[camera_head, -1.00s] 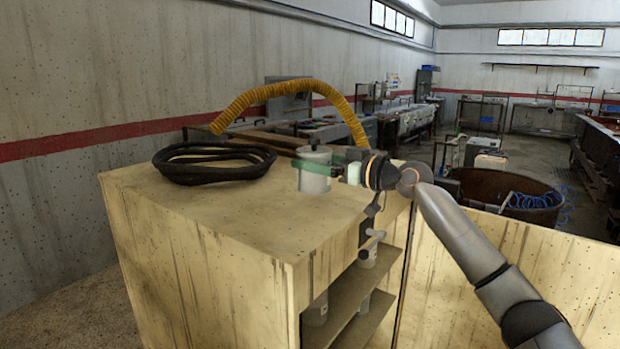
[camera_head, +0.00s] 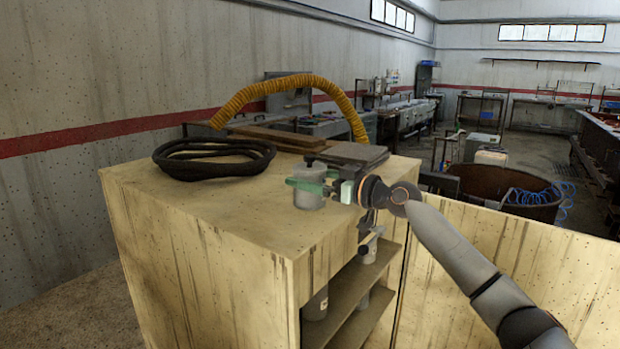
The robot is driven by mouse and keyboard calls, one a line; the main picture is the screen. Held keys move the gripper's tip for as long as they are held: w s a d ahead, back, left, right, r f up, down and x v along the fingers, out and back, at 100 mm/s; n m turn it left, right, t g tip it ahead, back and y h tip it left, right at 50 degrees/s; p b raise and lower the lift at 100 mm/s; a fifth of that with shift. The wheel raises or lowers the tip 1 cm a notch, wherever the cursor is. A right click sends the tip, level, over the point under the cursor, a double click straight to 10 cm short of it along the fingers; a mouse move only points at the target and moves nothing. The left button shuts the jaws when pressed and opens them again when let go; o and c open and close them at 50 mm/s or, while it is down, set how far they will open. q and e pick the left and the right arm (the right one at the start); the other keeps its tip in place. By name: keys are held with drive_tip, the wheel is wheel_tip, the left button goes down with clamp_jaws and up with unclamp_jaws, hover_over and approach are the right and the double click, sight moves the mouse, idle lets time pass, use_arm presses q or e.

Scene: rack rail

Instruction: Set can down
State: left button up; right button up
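A grey can (camera_head: 310,200) is upright at the right part of the wooden cabinet's top (camera_head: 225,210). Its base is at or very close to the surface; I cannot tell whether it touches. My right gripper (camera_head: 306,185) reaches in from the right with green fingers around the can's upper part. It looks shut on the can, with one finger across its front. The far finger is mostly hidden. My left gripper is not in view.
A coiled black hose (camera_head: 213,158) lies at the back left of the top. Dark boards (camera_head: 280,139) and a yellow corrugated hose (camera_head: 285,84) are behind. More cans (camera_head: 316,303) stand on the shelves below. The front left of the top is clear.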

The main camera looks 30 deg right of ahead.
drive_tip(key=shift+r, duration=0.2)
use_arm(q)
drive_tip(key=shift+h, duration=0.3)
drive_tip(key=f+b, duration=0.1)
drive_tip(key=b, duration=0.1)
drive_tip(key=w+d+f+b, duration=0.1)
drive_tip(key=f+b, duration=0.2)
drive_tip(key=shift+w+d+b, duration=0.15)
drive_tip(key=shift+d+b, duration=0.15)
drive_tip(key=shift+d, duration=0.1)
use_arm(e)
drive_tip(key=v, duration=1.2)
drive_tip(key=shift+f, duration=0.1)
